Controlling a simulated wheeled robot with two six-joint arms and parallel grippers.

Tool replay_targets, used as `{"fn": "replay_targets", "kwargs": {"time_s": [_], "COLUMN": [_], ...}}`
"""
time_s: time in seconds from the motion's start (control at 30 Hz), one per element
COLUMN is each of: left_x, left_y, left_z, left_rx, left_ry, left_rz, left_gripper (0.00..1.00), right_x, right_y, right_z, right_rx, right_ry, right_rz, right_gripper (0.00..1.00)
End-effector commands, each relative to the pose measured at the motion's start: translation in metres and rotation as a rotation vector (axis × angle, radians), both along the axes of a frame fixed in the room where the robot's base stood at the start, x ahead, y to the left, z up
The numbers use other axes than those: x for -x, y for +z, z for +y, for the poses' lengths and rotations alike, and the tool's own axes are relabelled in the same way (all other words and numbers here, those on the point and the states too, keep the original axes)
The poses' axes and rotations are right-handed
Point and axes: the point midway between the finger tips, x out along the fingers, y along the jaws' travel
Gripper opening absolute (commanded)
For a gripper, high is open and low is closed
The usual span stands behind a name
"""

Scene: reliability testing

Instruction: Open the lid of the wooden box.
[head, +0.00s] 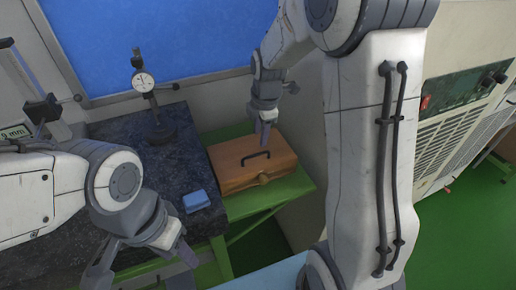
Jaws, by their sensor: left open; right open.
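The wooden box (230,176) sits on a green stand in the middle of the head view. Its lid looks closed. A dark handle (257,155) is on top and a small knob or latch (263,178) is on its front. My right gripper (266,140) points down over the back of the lid, close to the handle. I cannot tell whether it touches the box. It looks empty. My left gripper (146,262) is open and empty at the lower left, well in front of the box.
A dark stone table (185,165) stands left of the box, with a dial gauge on a stand (157,120) and a small blue block (196,201). The green stand (296,187) has a narrow free edge. A beige machine cabinet (455,140) stands at right.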

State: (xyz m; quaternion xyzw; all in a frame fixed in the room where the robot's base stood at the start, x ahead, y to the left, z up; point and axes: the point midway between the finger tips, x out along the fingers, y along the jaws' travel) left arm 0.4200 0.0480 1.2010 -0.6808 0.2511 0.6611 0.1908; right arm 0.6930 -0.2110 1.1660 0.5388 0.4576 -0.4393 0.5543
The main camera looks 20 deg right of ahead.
Motion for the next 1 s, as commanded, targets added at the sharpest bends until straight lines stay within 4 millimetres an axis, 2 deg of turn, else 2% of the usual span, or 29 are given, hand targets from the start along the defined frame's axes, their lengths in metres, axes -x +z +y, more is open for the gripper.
{"fn": "replay_targets", "kwargs": {"time_s": [0.2,0.4,0.6,0.83,0.87,0.9,0.97,1.0], "left_x": [0.000,0.000,0.000,0.000,0.000,0.000,0.000,0.000], "left_y": [0.014,0.021,0.023,0.023,0.023,0.023,0.023,0.023], "left_z": [0.000,0.000,0.000,0.000,0.000,0.000,0.000,0.000], "left_rx": [0.000,0.000,0.000,0.000,0.000,0.000,0.000,0.000], "left_ry": [-0.002,-0.004,-0.004,-0.004,-0.004,-0.004,-0.004,-0.004], "left_rz": [0.000,0.000,0.000,0.000,0.000,0.000,0.000,0.000], "left_gripper": [0.50,0.50,0.50,0.50,0.50,0.50,0.50,0.50], "right_x": [-0.007,-0.013,-0.015,-0.016,-0.016,-0.016,-0.016,-0.016], "right_y": [-0.041,-0.070,-0.081,-0.082,-0.082,-0.082,-0.082,-0.082], "right_z": [0.001,0.001,0.001,0.001,0.001,0.001,0.001,0.001], "right_rx": [-0.001,-0.001,0.000,0.000,-0.001,-0.001,-0.001,-0.001], "right_ry": [-0.002,-0.003,-0.002,-0.002,-0.003,-0.003,-0.003,-0.003], "right_rz": [0.007,0.004,0.001,-0.001,0.000,0.000,0.000,0.000], "right_gripper": [0.43,0.43,0.43,0.43,0.40,0.24,0.01,0.00]}}
